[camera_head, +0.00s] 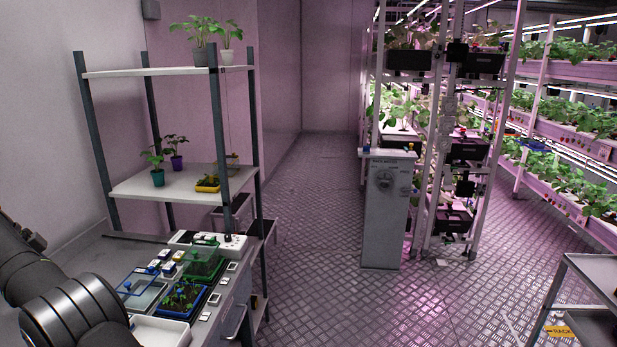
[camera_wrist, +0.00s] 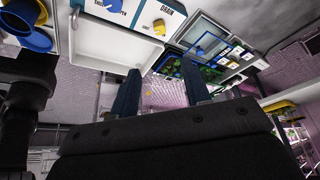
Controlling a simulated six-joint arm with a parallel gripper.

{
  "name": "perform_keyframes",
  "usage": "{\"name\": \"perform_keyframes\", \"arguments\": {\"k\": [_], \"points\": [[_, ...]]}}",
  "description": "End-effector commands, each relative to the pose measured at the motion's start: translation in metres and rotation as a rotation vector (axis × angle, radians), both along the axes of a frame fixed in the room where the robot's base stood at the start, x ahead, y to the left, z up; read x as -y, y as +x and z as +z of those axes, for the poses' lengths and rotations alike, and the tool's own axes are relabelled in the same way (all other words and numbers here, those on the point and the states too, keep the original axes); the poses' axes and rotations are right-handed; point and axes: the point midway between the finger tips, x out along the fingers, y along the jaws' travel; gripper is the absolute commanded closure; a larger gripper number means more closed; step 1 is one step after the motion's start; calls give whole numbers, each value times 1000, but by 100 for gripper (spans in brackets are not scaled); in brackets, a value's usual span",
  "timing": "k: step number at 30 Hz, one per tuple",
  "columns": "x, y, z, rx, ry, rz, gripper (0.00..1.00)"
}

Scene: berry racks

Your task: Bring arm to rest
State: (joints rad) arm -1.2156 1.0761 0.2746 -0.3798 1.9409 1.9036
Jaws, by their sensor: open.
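My gripper (camera_wrist: 160,65) shows in the wrist view with its two dark blue fingers apart and nothing between them. Beyond the fingers are a white tray (camera_wrist: 90,42) and a blue tray of seedlings (camera_wrist: 205,70). In the head view my black arm fills the lower left corner, over the left end of the workbench. The gripper itself is not visible there.
The bench holds a blue seedling tray (camera_head: 188,314), a green tray (camera_head: 212,266), a white tray (camera_head: 150,335) and small blocks. A shelf rack (camera_head: 215,110) with potted plants rises behind. A grey cabinet (camera_head: 385,220) stands across the open floor (camera_head: 315,230). A cart (camera_head: 592,268) is at right.

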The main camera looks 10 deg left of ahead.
Motion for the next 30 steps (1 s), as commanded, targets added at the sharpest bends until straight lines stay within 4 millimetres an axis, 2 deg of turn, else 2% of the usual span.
{"name": "perform_keyframes", "arguments": {"k": [8, 14, 24, 30], "points": [[9, 7, -26, -1, -3, -1, 57], [18, 17, -57, -2, -3, -2, 57], [37, 35, -119, -2, -3, -2, 57], [44, 42, -145, -1, -2, -1, 57]]}}
